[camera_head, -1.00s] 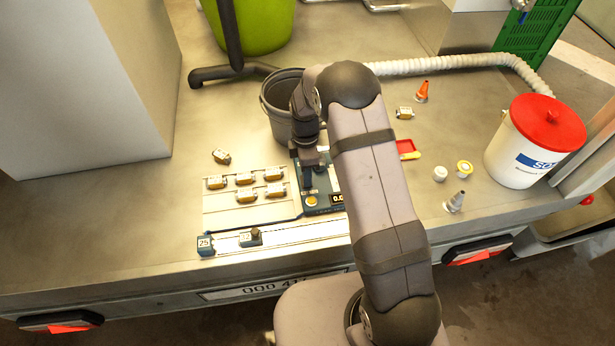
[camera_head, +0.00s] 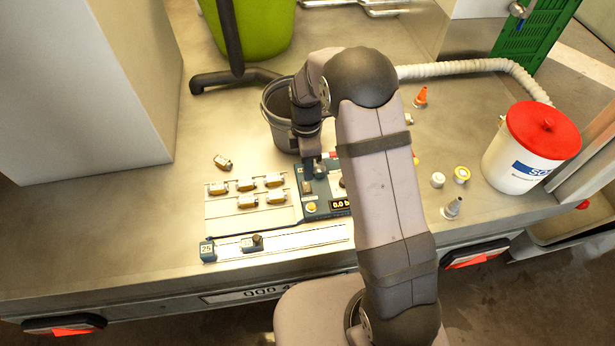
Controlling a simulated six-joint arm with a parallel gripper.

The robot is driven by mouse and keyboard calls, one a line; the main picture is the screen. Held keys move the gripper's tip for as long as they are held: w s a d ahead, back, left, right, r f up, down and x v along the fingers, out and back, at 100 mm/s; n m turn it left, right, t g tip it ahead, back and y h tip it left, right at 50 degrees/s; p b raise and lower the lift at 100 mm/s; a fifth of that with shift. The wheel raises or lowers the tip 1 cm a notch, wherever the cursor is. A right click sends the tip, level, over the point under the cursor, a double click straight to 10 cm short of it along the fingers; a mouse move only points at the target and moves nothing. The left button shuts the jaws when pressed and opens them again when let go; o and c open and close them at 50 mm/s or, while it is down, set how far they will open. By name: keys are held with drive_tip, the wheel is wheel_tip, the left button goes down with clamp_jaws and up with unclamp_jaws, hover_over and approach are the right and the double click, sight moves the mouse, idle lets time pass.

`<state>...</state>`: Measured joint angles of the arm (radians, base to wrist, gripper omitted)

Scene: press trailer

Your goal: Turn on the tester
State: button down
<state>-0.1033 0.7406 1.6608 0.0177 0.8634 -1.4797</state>
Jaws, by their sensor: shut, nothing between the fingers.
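The tester (camera_head: 321,209) is a dark blue box on the metal trailer bed, just right of a pale tray of brass fittings. It has a yellow round button (camera_head: 311,207) at its lower left and a small display (camera_head: 341,204) that appears to read 0.0. My gripper (camera_head: 309,177) is shut and empty, pointing down over the upper left part of the tester, above the yellow button in the picture. Whether the fingertips touch the tester cannot be told. My arm hides the tester's right side.
A tray (camera_head: 222,224) holds several brass fittings, with a blue-ended rail (camera_head: 290,239) in front. A grey bucket (camera_head: 275,115) stands close behind my gripper. A red-lidded white tub (camera_head: 515,165) and small nozzles are at right. Bare bed lies at left.

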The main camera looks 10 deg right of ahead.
drive_tip(key=shift+s+r+b, duration=0.2)
drive_tip(key=shift+r+b, duration=0.05)
drive_tip(key=shift+r, duration=1.15)
drive_tip(key=shift+s+r+b, duration=0.15)
drive_tip(key=shift+r+b, duration=0.05)
drive_tip(key=shift+r, duration=1.15)
